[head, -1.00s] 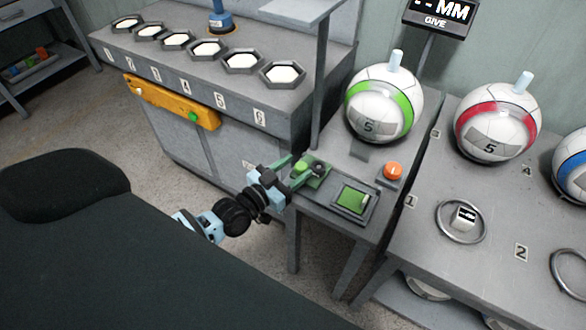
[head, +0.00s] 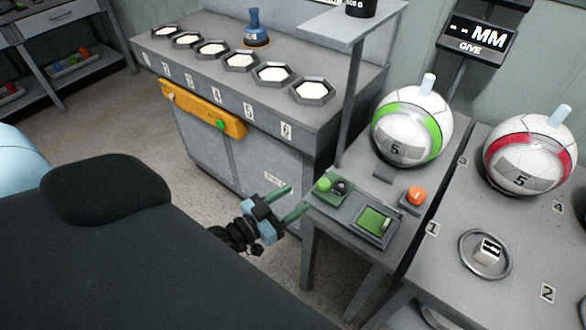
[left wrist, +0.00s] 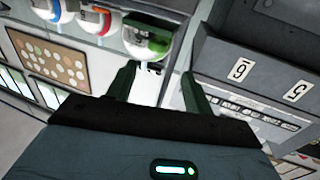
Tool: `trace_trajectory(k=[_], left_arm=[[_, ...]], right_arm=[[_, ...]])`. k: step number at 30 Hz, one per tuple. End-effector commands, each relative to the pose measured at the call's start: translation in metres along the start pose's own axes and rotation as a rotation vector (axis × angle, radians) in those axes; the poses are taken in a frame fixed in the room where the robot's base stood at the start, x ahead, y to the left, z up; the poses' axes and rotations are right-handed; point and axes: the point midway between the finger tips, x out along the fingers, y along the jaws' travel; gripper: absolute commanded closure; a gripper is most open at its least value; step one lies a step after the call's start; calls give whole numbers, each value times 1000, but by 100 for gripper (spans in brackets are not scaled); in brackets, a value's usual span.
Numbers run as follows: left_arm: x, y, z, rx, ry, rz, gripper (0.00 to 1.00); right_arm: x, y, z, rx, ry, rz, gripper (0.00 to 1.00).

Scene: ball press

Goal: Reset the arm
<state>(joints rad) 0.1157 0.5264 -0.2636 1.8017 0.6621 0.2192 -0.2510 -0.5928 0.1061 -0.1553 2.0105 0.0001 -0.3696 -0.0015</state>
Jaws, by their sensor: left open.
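My left gripper (head: 290,203) is open and empty, its two green fingers spread. In the head view it hangs just left of the small table's control panel (head: 345,208), below its top edge by the look of it. In the left wrist view the fingers (left wrist: 160,85) frame nothing held. The panel carries a green knob (head: 323,185), a dark lever part and a green-screened square (head: 374,221). An orange button (head: 415,195) sits beside the panel. My right gripper is not in view.
A grey press cabinet (head: 250,150) with hexagonal wells and a yellow bar (head: 203,108) stands behind. A green-banded ball (head: 411,126) and a red-banded ball (head: 530,152) stand to the right. A display (head: 478,43) reads "-- MM". Open floor lies left of the cabinet.

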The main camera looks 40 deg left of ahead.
Motion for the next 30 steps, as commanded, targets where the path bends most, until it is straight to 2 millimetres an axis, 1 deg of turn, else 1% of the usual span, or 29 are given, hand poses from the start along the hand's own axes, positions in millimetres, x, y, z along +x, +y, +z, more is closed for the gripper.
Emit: trace_trajectory(k=[10, 14, 17, 20, 21, 23, 24, 26, 27, 30], left_arm=[[0, 0, 0, 0, 0, 0, 48], [-8, 9, 6, -9, -31, 4, 48], [-29, 29, 18, -23, -107, 13, 48], [-62, 57, 35, -42, -221, 18, 48], [-77, 67, 41, -46, -273, 17, 48], [-100, 82, 50, -55, -350, 11, 48], [-116, 92, 55, -60, -402, 6, 48], [-140, 104, 62, -66, -478, -7, 48], [-155, 111, 65, -69, -526, -17, 48], [-190, 126, 72, -74, -632, -43, 48]], right_arm=[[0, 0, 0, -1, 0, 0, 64], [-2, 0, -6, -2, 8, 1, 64], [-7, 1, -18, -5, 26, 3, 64], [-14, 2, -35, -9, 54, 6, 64], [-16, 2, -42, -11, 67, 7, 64], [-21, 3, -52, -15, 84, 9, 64], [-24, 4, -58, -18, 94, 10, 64], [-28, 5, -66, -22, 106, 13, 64], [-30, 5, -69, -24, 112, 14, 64], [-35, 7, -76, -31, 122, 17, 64]])
